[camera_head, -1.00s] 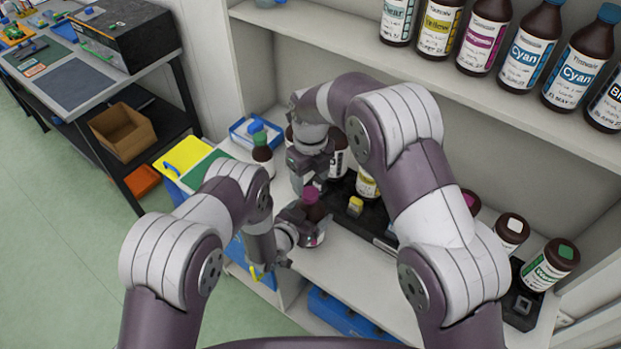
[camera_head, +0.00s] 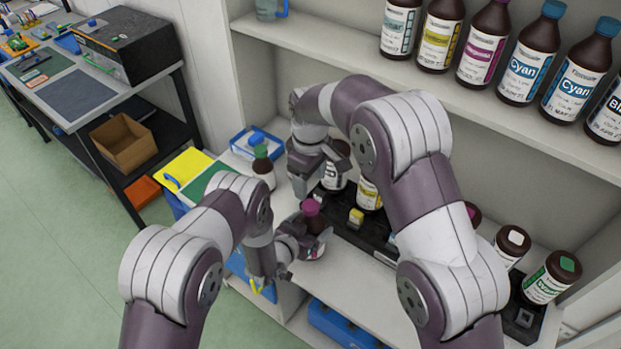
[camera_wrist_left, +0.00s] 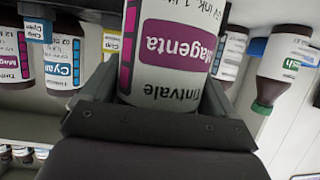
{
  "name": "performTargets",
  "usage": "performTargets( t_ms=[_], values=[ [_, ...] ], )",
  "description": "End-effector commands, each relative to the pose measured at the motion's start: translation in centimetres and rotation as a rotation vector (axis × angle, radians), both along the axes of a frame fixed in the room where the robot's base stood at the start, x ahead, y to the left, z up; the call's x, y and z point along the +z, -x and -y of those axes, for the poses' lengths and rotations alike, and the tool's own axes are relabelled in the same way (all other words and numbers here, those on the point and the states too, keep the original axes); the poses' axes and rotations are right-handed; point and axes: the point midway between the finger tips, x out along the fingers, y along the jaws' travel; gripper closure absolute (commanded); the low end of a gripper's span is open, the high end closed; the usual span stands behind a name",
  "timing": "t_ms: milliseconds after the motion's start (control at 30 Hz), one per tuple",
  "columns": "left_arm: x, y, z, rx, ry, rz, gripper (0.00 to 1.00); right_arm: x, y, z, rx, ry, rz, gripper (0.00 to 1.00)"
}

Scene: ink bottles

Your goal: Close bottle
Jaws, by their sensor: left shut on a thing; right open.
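A dark brown bottle (camera_head: 317,223) with a magenta cap (camera_head: 311,207) on its top stands roughly upright, low in the middle of the head view. My left gripper (camera_head: 311,246) is shut around its lower body. In the left wrist view, the Magenta label of the bottle (camera_wrist_left: 170,60) shows upside down between the fingers; its cap is out of frame. My right gripper (camera_head: 303,190) is open just above and slightly left of the cap, apart from it as far as I can tell. How tightly the cap sits cannot be seen.
Several bottles line the upper shelf (camera_head: 340,42).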

Motion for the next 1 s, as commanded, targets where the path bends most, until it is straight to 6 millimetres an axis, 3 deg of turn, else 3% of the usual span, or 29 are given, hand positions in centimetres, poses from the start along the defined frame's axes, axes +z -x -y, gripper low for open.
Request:
performTargets(
  t_ms=[200,400,600,867,1000],
  values=[
    [0.0,0.0,0.0,0.0,0.001,0.001,0.97,0.1,0.2,0.1,0.847,0.012,-0.006,0.35],
    [0.0,0.0,0.0,0.0,0.001,0.001,0.97,0.1,0.3,0.1,1.372,0.014,-0.008,0.35],
    [0.0,0.0,0.0,0.0,0.001,0.001,0.97,0.1,0.3,0.1,1.537,0.015,-0.007,0.35],
    [0.0,0.0,0.0,0.0,0.001,0.001,0.97,0.0,0.3,0.1,1.54,0.015,-0.007,0.35],
    [0.0,0.0,0.0,0.0,0.001,0.001,0.97,-0.9,0.3,0.1,1.539,0.015,-0.008,0.35]
  ],
)
